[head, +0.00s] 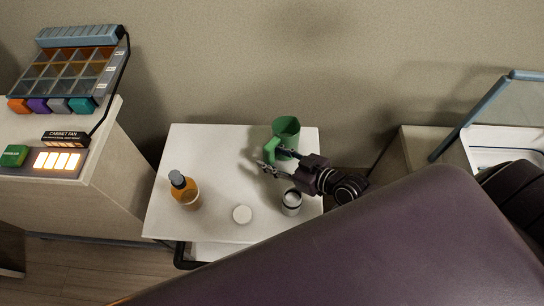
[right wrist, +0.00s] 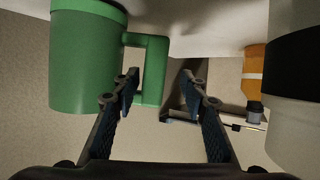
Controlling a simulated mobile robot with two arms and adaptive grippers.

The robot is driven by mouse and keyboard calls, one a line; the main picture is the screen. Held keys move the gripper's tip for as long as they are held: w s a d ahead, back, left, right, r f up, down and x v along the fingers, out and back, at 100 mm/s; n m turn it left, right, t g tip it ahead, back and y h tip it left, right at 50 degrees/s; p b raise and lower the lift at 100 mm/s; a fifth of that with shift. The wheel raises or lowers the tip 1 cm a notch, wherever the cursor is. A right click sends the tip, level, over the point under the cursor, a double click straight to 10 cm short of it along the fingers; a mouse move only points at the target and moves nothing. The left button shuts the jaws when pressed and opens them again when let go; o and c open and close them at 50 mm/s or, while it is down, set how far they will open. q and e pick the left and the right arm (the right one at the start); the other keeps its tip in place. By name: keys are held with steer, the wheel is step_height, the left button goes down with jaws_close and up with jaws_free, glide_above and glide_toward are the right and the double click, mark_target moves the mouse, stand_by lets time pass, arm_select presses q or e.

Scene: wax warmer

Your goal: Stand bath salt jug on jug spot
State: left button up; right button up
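The green bath salt jug (head: 287,128) stands upright at the back right of the white table, its handle toward the front left. In the right wrist view, the jug (right wrist: 85,62) shows upside down at the left. My right gripper (head: 272,161) is open at the handle. In the right wrist view, the handle's upright bar (right wrist: 156,68) appears between the spread fingers of this gripper (right wrist: 162,77); no contact is clear. My left gripper is out of view.
An orange bottle (head: 189,196) stands at the left of the white table (head: 222,145). A grey-white canister (head: 291,204) stands just below my right gripper. A purple padded surface (head: 400,240) fills the front right. A cabinet with a control panel (head: 50,160) stands left.

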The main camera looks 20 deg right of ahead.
steer(key=shift+w+d, duration=0.2)
steer(key=shift+d, duration=0.1)
steer(key=shift+s+a+r, duration=0.1)
steer(key=shift+s+a, duration=0.05)
steer(key=shift+a, duration=0.15)
stand_by(0.6)
stand_by(0.3)
steer(key=shift+s+d+r+p, duration=0.15)
steer(key=shift+r+p, duration=0.15)
steer(key=shift+p, duration=0.25)
steer(key=shift+f, duration=0.1)
steer(key=shift+a+f, duration=0.2)
stand_by(0.3)
steer(key=shift+s+d, duration=0.3)
steer(key=shift+s, duration=0.05)
